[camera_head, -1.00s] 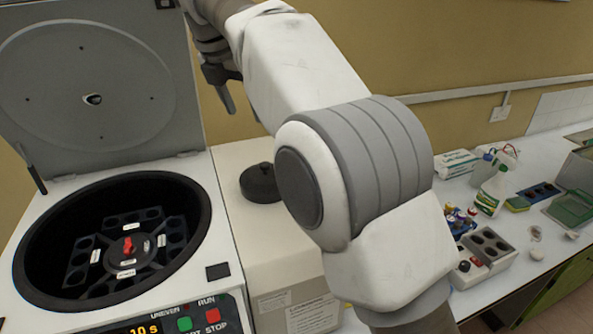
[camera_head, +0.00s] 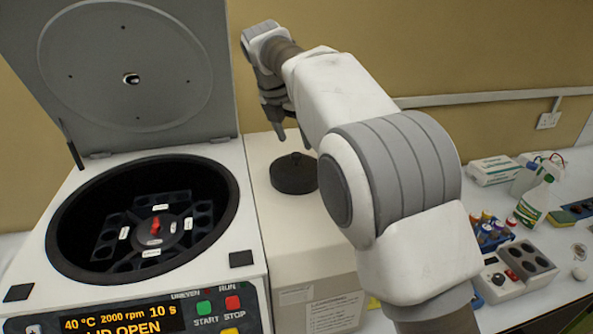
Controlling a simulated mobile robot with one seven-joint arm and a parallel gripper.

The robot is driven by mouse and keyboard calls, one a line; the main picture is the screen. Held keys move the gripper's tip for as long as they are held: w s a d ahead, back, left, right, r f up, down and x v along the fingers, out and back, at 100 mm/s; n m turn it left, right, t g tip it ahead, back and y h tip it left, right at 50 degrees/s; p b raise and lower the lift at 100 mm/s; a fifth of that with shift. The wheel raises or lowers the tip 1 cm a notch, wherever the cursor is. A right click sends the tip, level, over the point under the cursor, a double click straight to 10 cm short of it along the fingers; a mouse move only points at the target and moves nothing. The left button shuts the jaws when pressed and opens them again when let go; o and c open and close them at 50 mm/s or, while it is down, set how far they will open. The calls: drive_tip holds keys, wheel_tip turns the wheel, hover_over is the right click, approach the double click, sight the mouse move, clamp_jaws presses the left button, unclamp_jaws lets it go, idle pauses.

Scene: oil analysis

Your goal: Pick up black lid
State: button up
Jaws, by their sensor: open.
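The black lid (camera_head: 293,177) is a round dark disc with a small knob on top. It lies on the top of a pale box-shaped unit (camera_head: 265,160) to the right of the open centrifuge. My gripper (camera_head: 293,141) is open, with its fingers pointing down. In the picture it is just above the lid's knob, apparently empty. I cannot tell its exact distance from the lid in depth. My arm covers part of the area to the right of the lid.
The centrifuge (camera_head: 252,220) stands at left with its large cover (camera_head: 130,60) raised and a rotor with a red knob (camera_head: 155,226) inside. On the right counter are a vial block (camera_head: 515,268), coloured-cap bottles (camera_head: 492,232) and a spray bottle (camera_head: 533,200).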

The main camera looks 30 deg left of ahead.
sight(296, 154)
drive_tip(key=shift+s+a+p+x, duration=0.1)
drive_tip(key=shift+p+x, duration=0.05)
drive_tip(key=shift+x, duration=1.2)
drive_tip(key=shift+s+a+p+x, duration=0.1)
drive_tip(key=shift+a+p+x, duration=0.05)
drive_tip(key=shift+x, duration=1.2)
clamp_jaws()
